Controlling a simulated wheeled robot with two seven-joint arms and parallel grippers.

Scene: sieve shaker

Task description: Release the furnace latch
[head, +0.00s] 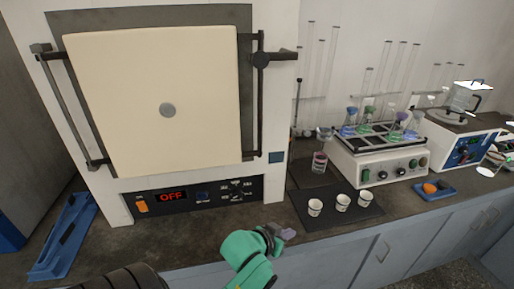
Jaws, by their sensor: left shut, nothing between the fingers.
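The furnace (274,110) stands at the left of the bench with its cream door (160,100) shut. The dark latch (261,60) is at the door's upper right, on a vertical bar, with a short handle (284,55) pointing right. The panel below the door reads OFF. My left gripper (288,234) is at the bench's front edge, low and in front of the furnace's right corner. It is shut and empty, well below the latch and apart from it. My right gripper is not in view.
Small white cups (342,202) stand on a dark mat (325,220) right of my left gripper. Behind are a shaker (380,170) with flasks and tall glass tubes. A blue tray (62,240) lies at the left. Space before the door is clear.

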